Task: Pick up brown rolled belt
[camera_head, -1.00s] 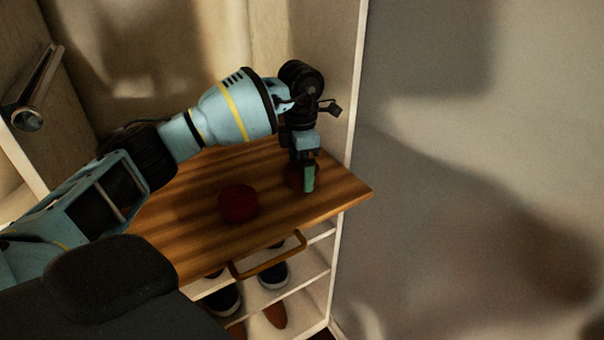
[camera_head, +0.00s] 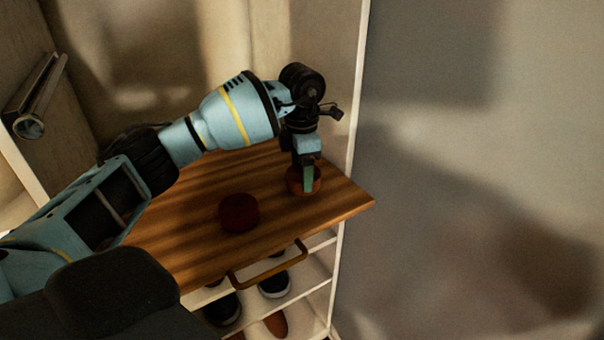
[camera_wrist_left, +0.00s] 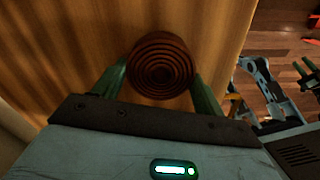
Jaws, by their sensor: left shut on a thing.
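A brown rolled belt (camera_head: 294,186) stands on the wooden board near its right end in the head view. In the left wrist view the belt (camera_wrist_left: 160,66) shows its spiral coil, lying between the two green fingers. My left gripper (camera_head: 309,184) points down at it and is shut on it; the near finger covers part of the belt. The fingers also show in the left wrist view (camera_wrist_left: 160,84). The belt appears to rest on the board; I cannot tell any gap. My right gripper is not seen in the head view.
A second, dark red roll (camera_head: 239,213) sits on the wooden board (camera_head: 190,262) to the left of the gripper. A handle (camera_head: 268,264) is on the board's front edge. Shoes (camera_head: 274,284) stand on white shelves below. A cabinet side wall rises close to the right.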

